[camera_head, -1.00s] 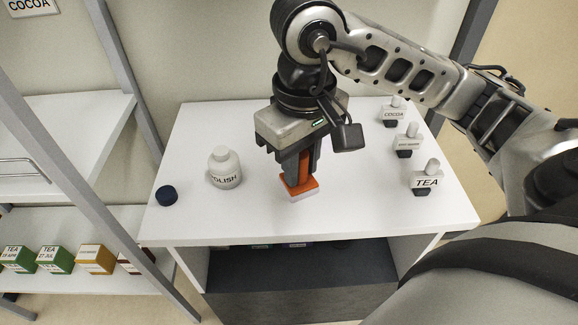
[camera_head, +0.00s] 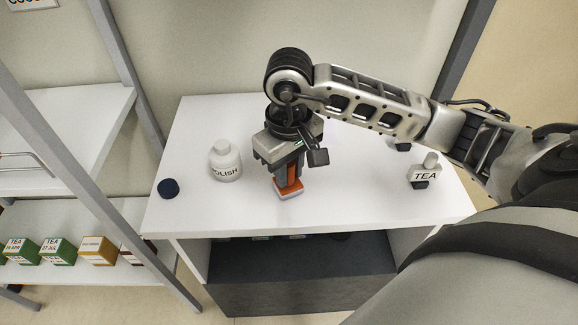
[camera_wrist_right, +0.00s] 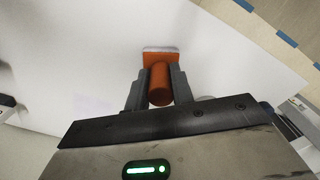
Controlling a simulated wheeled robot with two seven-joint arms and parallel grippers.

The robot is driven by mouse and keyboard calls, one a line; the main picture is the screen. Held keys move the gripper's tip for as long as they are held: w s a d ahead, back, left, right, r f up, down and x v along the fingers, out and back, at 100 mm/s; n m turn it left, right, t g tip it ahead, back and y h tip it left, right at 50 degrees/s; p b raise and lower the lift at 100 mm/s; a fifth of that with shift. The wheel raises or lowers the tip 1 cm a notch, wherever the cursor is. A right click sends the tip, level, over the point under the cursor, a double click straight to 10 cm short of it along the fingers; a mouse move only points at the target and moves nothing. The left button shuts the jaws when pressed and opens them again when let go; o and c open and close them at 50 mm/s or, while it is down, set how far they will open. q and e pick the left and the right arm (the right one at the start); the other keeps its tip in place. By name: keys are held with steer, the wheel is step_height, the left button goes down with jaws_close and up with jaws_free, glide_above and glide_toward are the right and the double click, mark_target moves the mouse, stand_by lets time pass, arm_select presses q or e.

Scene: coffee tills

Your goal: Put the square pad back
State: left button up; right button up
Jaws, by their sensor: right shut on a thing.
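The square pad (camera_head: 290,193) is orange with a white underside and an upright orange handle. My right gripper (camera_head: 287,176) is shut on the handle and points down over the white tabletop (camera_head: 340,205). In the right wrist view the pad (camera_wrist_right: 161,55) lies beyond the fingertips, with the round handle (camera_wrist_right: 160,84) between the fingers. The pad is at or just above the tabletop; I cannot tell whether it touches. My left gripper is not in view.
A white polish bottle (camera_head: 226,161) and a dark round cap (camera_head: 168,188) are left of the pad. The table's front edge is close. A shelf with boxes (camera_head: 58,251) is at left.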

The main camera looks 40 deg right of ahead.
steer(key=shift+f+b, duration=0.3)
steer(key=shift+b, duration=0.15)
steer(key=o, duration=1)
steer(key=shift+r, duration=0.1)
steer(key=shift+c, duration=0.2)
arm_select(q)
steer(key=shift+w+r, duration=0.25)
arm_select(e)
steer(key=shift+r+p, duration=0.4)
steer(key=shift+p, duration=0.3)
step_height(320, 180, up, 5)
steer(key=shift+w+f+b, duration=0.1)
steer(key=shift+f+b, duration=0.05)
steer(key=shift+b, duration=0.45)
arm_select(q)
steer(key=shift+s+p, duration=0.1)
steer(key=shift+p, duration=0.2)
arm_select(e)
step_height(320, 180, up, 7)
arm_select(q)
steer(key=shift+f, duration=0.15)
